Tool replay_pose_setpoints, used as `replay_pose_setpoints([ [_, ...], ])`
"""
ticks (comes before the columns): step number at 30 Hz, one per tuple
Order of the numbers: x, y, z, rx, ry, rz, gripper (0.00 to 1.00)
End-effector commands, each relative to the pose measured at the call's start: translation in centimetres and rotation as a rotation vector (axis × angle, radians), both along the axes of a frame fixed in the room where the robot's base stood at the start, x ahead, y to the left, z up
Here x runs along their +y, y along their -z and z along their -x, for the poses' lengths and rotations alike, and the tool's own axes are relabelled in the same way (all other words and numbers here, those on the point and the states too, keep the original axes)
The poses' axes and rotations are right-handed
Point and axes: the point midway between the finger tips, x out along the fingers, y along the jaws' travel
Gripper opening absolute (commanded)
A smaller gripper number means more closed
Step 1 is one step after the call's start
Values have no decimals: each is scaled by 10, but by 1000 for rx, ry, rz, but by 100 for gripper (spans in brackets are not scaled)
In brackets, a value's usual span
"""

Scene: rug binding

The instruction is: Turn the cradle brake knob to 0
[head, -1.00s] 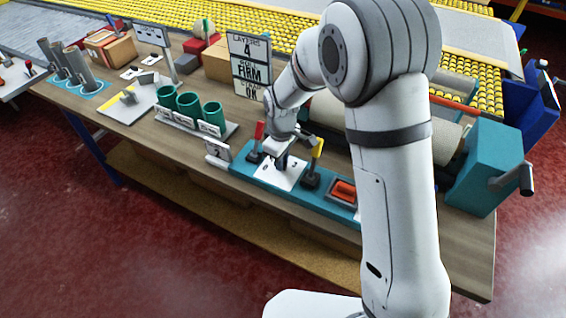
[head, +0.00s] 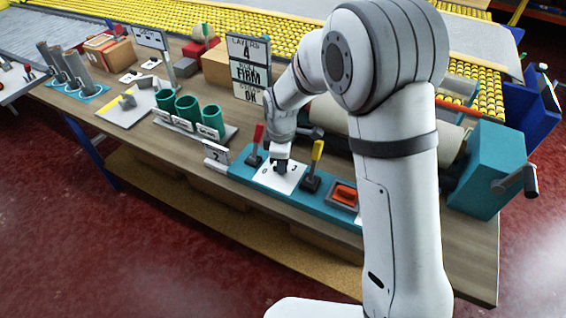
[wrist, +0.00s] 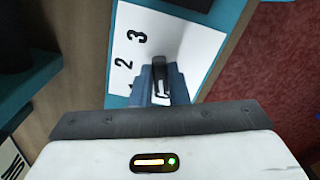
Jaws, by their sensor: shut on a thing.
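The white dial plate (head: 266,182) lies on the teal panel near the table's front edge. In the wrist view the plate (wrist: 127,45) shows the numbers 3 and 2, and part of another at the finger. My gripper (head: 281,166) points down over the plate. In the wrist view my gripper (wrist: 162,88) is shut on the dark knob (wrist: 161,72), one blue finger on each side. The knob's lower part and some of the dial marks are hidden by the fingers, so its exact setting cannot be read.
A red-handled lever (head: 257,137) and a yellow-handled lever (head: 316,155) flank the plate. An orange rocker switch (head: 344,195) is to the right. Green cups (head: 188,107) stand at left.

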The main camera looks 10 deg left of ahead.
Motion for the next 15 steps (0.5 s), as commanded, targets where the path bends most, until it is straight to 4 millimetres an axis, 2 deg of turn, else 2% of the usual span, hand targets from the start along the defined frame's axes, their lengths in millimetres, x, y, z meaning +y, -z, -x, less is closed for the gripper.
replay_pose_setpoints([
  [7,1,0,1,3,-2,0,0],
  [8,1,0,1,3,-2,0,16],
  [15,0,0,1,1,0,0,36],
])
